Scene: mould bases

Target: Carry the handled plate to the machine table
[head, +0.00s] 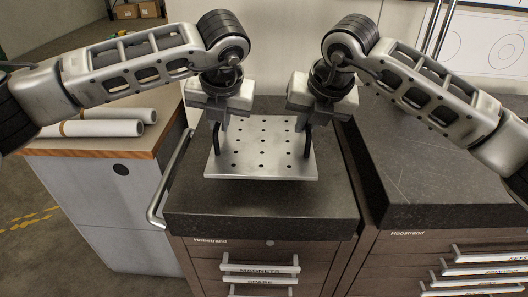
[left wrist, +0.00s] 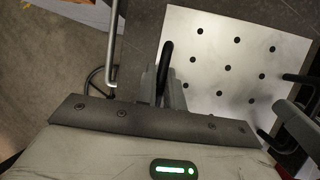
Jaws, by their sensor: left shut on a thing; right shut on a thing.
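The handled plate (head: 262,160) is a flat silver square with rows of small holes and a black upright handle on its left and right sides. It lies level over the dark top of a drawer cart; I cannot tell whether it touches. My left gripper (head: 218,125) is shut on the left handle (head: 216,138), and my right gripper (head: 305,125) is shut on the right handle (head: 307,143). In the left wrist view the plate (left wrist: 225,75) fills the upper right, with the near black handle (left wrist: 165,65) between my left fingers. I cannot tell which surface is the machine table.
The cart's dark top (head: 260,210) has bare room in front of the plate, and a metal push handle (head: 168,185) on its left. A dark-topped drawer cabinet (head: 430,180) stands at the right. A wood-topped cabinet (head: 100,150) with paper rolls (head: 100,128) stands at the left.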

